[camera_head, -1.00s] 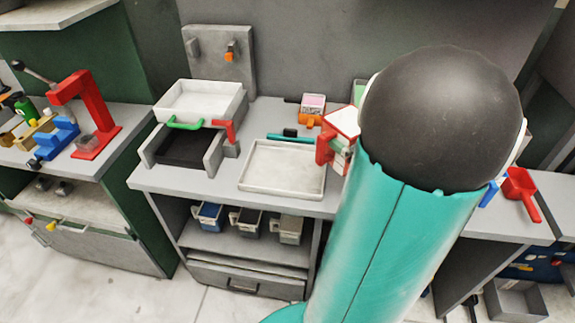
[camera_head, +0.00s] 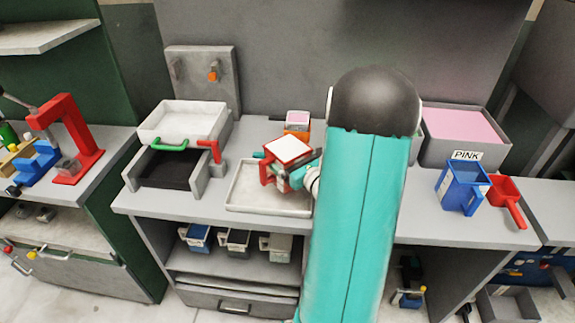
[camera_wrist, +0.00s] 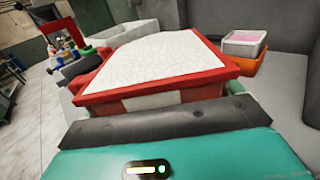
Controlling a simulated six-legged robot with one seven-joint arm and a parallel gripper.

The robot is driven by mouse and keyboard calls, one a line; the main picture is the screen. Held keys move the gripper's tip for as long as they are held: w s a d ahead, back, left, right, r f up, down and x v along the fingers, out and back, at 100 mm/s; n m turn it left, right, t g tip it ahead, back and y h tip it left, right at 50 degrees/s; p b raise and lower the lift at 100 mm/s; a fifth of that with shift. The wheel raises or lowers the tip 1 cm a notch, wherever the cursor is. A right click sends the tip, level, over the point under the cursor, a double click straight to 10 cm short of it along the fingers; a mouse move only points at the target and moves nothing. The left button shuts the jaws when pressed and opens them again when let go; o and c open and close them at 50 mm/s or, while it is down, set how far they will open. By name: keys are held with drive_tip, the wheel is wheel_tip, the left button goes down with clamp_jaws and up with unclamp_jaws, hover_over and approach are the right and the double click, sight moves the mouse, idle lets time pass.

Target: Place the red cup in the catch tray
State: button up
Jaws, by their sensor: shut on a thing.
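The red cup (camera_head: 288,151) has a square red rim and is full to the top with white, grainy-looking material. My gripper (camera_head: 298,179) is shut on it and holds it roughly upright, over the back right part of the catch tray (camera_head: 240,205). The catch tray is a shallow, empty-looking white tray on the grey counter. In the wrist view the cup (camera_wrist: 165,60) fills the middle, with the gripper's dark pads close against its near side. My arm hides the tray's right end. Whether the cup touches the tray I cannot tell.
A white bin (camera_head: 185,122) and a press with a black bed (camera_head: 167,168) stand left of the tray. A blue cup (camera_head: 462,187), a red scoop (camera_head: 507,195) and a pink-filled bin (camera_head: 462,130) are to the right.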

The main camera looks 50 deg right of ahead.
drive_tip(key=shift+f, duration=1.55)
drive_tip(key=shift+f, duration=0.1)
drive_tip(key=o, duration=0.8)
drive_tip(key=shift+o, duration=0.2)
drive_tip(key=s, duration=0.4)
drive_tip(key=s+a, duration=0.1)
drive_tip(key=s, duration=0.6)
drive_tip(key=shift+s+a, duration=0.25)
drive_tip(key=shift+s, duration=0.15)
